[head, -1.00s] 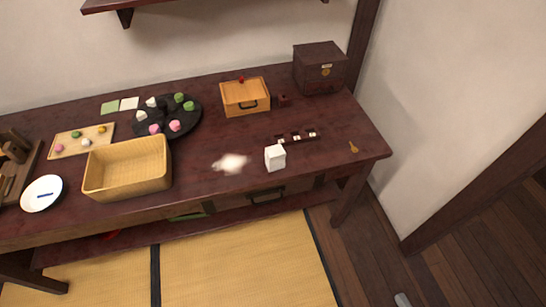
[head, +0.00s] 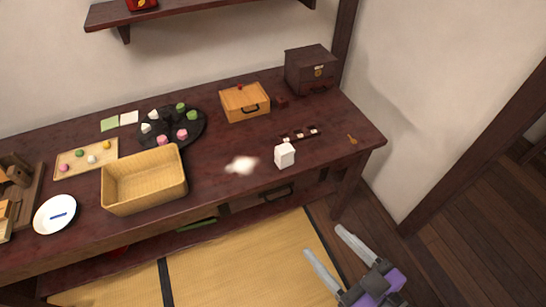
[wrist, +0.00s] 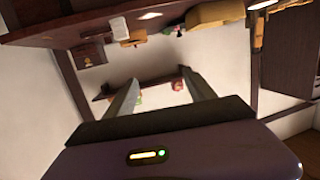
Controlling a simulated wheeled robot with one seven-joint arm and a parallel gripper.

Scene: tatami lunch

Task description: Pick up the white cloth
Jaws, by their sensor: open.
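In the head view, a small crumpled white cloth (head: 241,165) lies on the dark wooden table (head: 225,190), between the wicker basket and a white block-like object. My gripper (head: 325,240) is open and empty at the lower right, in front of the table's right end and well apart from the cloth. In the wrist view, my gripper (wrist: 158,92) shows its two fingers spread with nothing between them. The wrist view is tilted, and I cannot clearly pick out the cloth there.
A white block-like object (head: 285,155) stands just right of the cloth, and a wicker basket (head: 145,180) left of it. Behind are a wooden box (head: 245,103), a dark chest (head: 311,70) and a black plate of sweets (head: 172,127). A shelf (head: 200,12) hangs on the wall.

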